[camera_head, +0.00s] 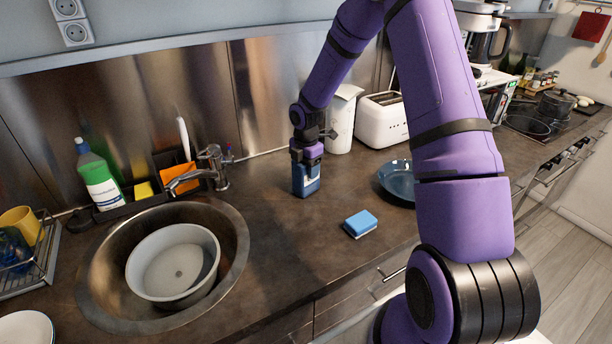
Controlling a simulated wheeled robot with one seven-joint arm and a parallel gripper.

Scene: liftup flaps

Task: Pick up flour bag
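A small blue package with a pale label, which looks like the flour bag (306,184), stands upright on the dark counter between the sink and the toaster. My gripper (306,161) points down at its top from above. The fingers overlap the upper part of the package in this view. They are too small and dark to tell whether they are closed on it or only around it. The base of the package appears to be on the counter.
A blue sponge (360,223) and a blue bowl (397,180) are to the right. A white canister (341,122) and toaster (382,121) stand behind. The sink (232,262) with a white pot (205,252) and the faucet (213,168) are left. Counter front of the package is clear.

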